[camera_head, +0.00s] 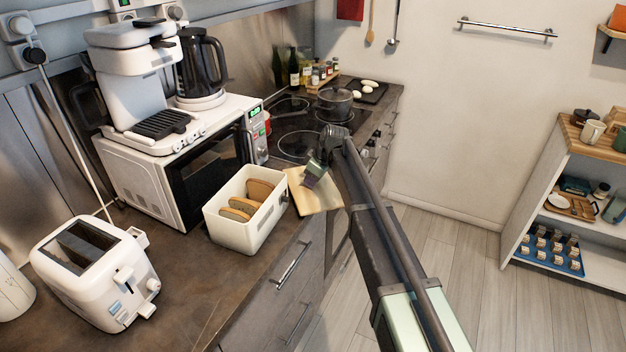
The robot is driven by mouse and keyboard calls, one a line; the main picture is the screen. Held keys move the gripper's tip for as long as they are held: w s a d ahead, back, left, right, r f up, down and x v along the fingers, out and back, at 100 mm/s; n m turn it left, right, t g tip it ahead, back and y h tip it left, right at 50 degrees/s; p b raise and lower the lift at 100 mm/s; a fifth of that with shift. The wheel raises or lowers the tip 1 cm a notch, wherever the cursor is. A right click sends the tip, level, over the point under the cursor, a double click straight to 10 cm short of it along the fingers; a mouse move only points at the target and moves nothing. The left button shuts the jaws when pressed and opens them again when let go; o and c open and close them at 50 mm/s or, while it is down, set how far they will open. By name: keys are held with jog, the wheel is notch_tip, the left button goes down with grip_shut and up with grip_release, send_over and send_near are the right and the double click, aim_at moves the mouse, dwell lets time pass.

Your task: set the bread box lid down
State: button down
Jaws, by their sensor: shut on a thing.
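The bread box (232,233) is a white, open-topped bin on the counter, with several bread slices inside. Its lid (318,197) is a light wooden panel just right of the box, by the counter's front edge. My gripper (308,183) is above the lid and shut on it; the fingertips are small and partly hidden by the gripper's body. The lid is off the box opening. I cannot tell whether the lid touches the counter or the box.
A white toaster (98,270) stands at the front left. A microwave (207,165) with a coffee maker on top stands behind the box. The stove (297,146) with a pot (334,103) lies beyond the lid. Counter in front of the box is clear.

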notch_tip(320, 180, up, 19)
jog(key=p, duration=1.8)
